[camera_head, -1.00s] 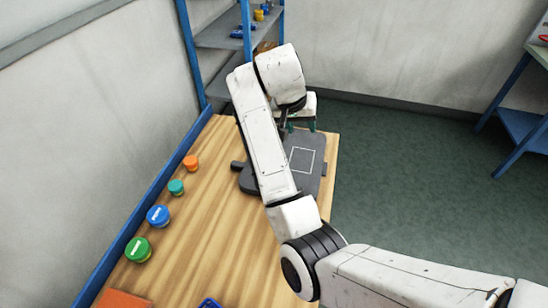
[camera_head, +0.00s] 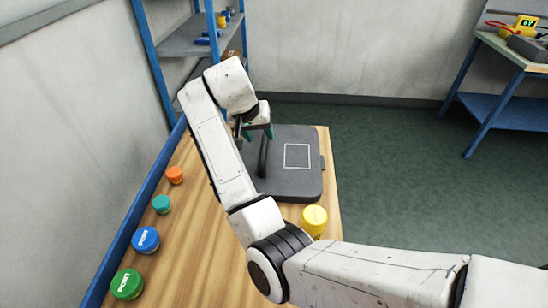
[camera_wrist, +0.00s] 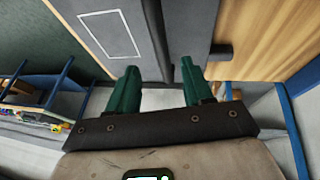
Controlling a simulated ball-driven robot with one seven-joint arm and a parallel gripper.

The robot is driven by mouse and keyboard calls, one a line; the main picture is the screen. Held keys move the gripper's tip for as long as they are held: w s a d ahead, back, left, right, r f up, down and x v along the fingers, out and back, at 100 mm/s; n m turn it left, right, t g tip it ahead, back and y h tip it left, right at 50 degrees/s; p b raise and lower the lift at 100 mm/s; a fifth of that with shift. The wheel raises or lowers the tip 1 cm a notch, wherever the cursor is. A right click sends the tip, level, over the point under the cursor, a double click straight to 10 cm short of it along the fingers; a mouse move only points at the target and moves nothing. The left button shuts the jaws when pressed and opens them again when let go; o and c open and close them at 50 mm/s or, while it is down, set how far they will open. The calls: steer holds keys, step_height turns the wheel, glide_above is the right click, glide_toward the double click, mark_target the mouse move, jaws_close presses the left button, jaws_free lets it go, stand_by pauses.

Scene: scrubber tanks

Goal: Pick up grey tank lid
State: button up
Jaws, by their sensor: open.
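The grey tank lid (camera_head: 302,180) is a flat dark slab with a white square outline and a raised dark handle bar, lying on the far end of the wooden table. My arm hides part of its left side. In the wrist view, the lid (camera_wrist: 107,20) fills the top middle, and its handle bar (camera_wrist: 154,30) runs between my fingers' lines. My gripper (camera_head: 258,132) is over the lid near the handle, green fingers apart and empty. In the wrist view, my gripper (camera_wrist: 158,67) has one fingertip on each side of the bar; contact cannot be told.
Orange (camera_head: 175,174), teal (camera_head: 162,204), blue (camera_head: 145,240) and green (camera_head: 127,284) caps line the table's left side by a blue rail. A yellow cap (camera_head: 314,220) stands close to my arm. A blue-framed shelf (camera_head: 190,45) is behind. Open floor lies right.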

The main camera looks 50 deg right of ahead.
mark_target(263, 143)
steer(key=shift+p+x, duration=0.4)
steer(key=shift+x, duration=3.55)
steer(key=shift+w, duration=0.15)
steer(key=shift+c, duration=0.2)
jaws_close()
steer(key=shift+r, duration=0.1)
